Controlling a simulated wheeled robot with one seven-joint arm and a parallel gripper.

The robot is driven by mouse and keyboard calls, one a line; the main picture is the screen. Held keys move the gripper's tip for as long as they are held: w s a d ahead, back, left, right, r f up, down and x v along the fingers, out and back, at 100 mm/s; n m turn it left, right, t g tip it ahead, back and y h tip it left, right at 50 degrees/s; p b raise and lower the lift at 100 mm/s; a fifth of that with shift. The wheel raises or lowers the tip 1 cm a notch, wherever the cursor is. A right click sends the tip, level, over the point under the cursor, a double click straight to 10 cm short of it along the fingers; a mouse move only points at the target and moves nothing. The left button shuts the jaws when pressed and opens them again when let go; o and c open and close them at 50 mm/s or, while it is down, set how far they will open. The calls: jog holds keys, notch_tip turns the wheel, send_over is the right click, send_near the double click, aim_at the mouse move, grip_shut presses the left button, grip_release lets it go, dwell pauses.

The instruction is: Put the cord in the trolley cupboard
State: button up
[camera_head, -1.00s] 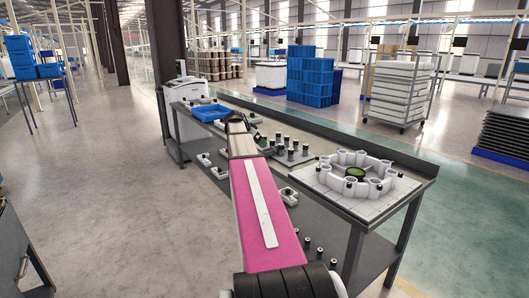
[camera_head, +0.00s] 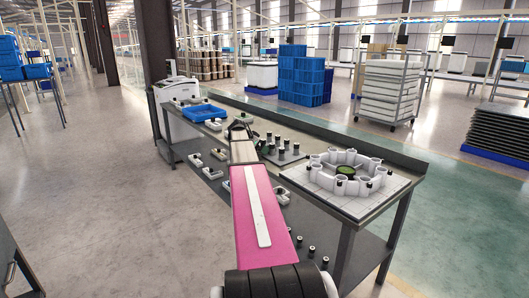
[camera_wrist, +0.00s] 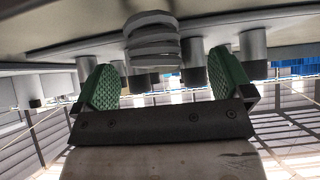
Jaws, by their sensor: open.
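I cannot pick out a cord for certain. My gripper (camera_head: 266,145) is over the workbench (camera_head: 395,213), beside a plate of dark-topped pegs (camera_head: 287,150). In the wrist view my gripper (camera_wrist: 160,75) shows two green-padded fingers, apart, with no object clearly held. A grey ribbed round piece (camera_wrist: 151,38) appears beyond and between the fingers, with several pegs around it. I cannot tell whether it touches them. A grey cabinet with a handle (camera_head: 11,268) is cut off at the left edge; it may be the trolley cupboard, and its inside is hidden.
A blue tray (camera_head: 203,112) and small grey-white fixtures (camera_head: 214,173) lie farther left. Open floor (camera_head: 90,180) lies left of the bench.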

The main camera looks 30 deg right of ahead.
jog(key=shift+x, duration=0.8)
jog(key=c, duration=1.2)
jog(key=shift+o, duration=0.2)
jog(key=shift+r, duration=0.1)
